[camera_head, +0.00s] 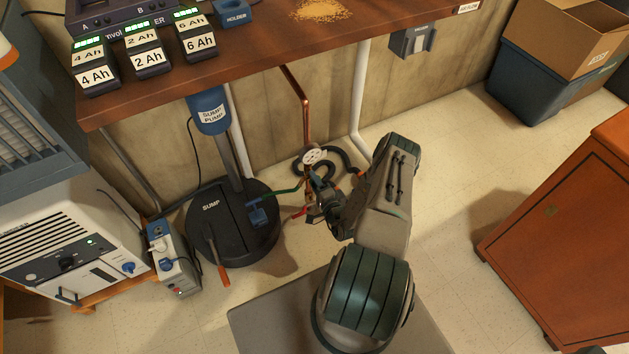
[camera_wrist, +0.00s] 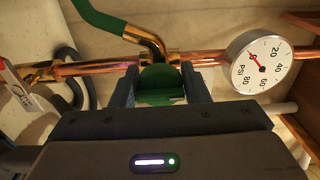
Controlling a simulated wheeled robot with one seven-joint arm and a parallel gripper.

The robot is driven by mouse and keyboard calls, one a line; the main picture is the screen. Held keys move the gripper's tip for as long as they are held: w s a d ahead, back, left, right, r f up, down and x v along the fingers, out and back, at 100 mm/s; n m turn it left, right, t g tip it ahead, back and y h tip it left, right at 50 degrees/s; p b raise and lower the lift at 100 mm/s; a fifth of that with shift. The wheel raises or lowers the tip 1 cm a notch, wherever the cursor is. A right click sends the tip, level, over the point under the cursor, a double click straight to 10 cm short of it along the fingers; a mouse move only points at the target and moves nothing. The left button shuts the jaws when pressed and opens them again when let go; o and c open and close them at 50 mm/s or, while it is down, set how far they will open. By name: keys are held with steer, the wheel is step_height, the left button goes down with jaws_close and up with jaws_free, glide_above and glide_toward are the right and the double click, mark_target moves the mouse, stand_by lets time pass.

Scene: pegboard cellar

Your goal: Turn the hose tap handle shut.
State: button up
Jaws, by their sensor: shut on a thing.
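The hose tap sits on a copper pipe (camera_wrist: 100,68), with a brass fitting and a green hose (camera_wrist: 100,20) running up to the left in the wrist view. Its green handle (camera_wrist: 161,84) lies between the two dark fingers of my gripper (camera_wrist: 160,78), which is shut on it. In the head view my gripper (camera_head: 322,196) is low down by the pipework under the bench, and my wrist hides most of the tap and handle there. The handle's exact angle to the pipe is hard to tell.
A round pressure gauge (camera_wrist: 262,62) is on the pipe, close right of my gripper. A red part with a white tag (camera_wrist: 18,95) is at the left. The black sump lid (camera_head: 232,225) lies left of the tap. The workbench (camera_head: 270,50) overhangs behind; an orange cabinet (camera_head: 570,240) stands right.

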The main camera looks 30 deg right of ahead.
steer(key=shift+d, duration=0.1)
stand_by(0.3)
steer(key=o, duration=0.9)
steer(key=shift+o, duration=0.2)
steer(key=s+p, duration=0.2)
steer(key=s, duration=1.2)
steer(key=shift+d, duration=0.2)
steer(key=shift+w, duration=0.1)
